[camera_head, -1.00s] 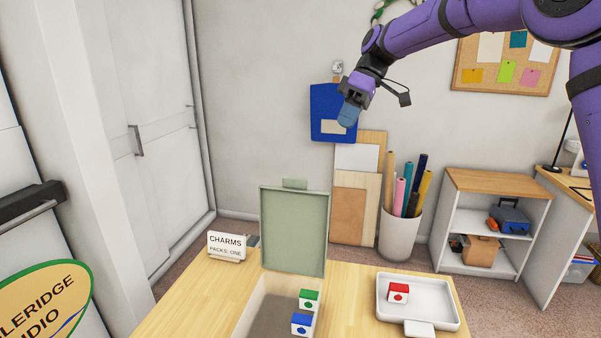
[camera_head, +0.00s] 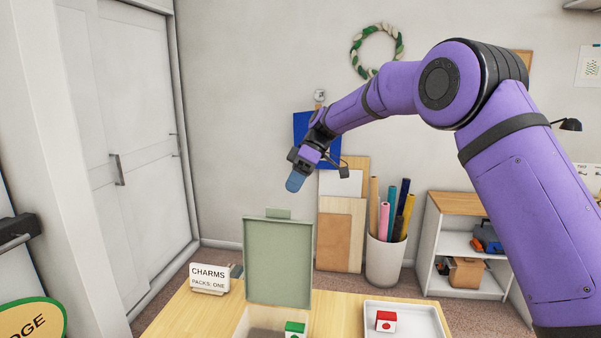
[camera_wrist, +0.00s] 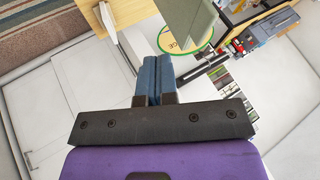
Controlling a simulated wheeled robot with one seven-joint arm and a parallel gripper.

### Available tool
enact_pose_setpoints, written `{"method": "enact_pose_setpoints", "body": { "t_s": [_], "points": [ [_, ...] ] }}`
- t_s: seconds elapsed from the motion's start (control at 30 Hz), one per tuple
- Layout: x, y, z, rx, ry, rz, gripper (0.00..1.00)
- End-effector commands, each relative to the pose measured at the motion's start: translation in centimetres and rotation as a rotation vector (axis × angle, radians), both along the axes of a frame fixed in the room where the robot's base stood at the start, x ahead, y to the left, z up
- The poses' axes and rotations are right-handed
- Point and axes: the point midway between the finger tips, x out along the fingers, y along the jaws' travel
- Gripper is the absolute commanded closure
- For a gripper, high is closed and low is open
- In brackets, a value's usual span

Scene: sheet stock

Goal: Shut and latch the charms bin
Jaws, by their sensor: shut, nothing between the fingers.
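The charms bin (camera_head: 259,321) stands on the wooden table, its lower part cut off by the frame's bottom edge. Its green lid (camera_head: 279,262) stands upright, open, with a small latch tab (camera_head: 278,213) on its top edge. A green-and-white pack (camera_head: 294,329) shows inside the bin. A white sign (camera_head: 209,278) reading "CHARMS, PACKS: ONE" stands left of the lid. My gripper (camera_head: 295,183) is shut and empty, in the air above the lid and apart from it. In the wrist view its blue fingers (camera_wrist: 154,79) are together, and the green lid shows beyond them (camera_wrist: 188,16).
A white tray (camera_head: 430,318) with a red-and-white pack (camera_head: 386,321) sits on the table's right side. Behind the table stand leaning boards (camera_head: 341,225), a bin of rolls (camera_head: 385,259) and a shelf unit (camera_head: 459,205). The air around the lid looks clear.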

Motion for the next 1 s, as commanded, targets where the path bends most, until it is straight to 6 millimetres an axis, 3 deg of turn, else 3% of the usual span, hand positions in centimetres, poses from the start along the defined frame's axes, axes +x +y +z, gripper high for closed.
{"method": "enact_pose_setpoints", "body": {
  "t_s": [0.2, 0.5, 1.0],
  "points": [
    [-1.8, 2.0, -3.1, -0.002, 0.002, 0.001, 1.00],
    [-5.0, 2.4, -2.4, 0.000, -0.001, 0.001, 1.00],
    [-5.5, 2.6, -2.3, -0.001, -0.005, 0.000, 1.00]
  ]
}}
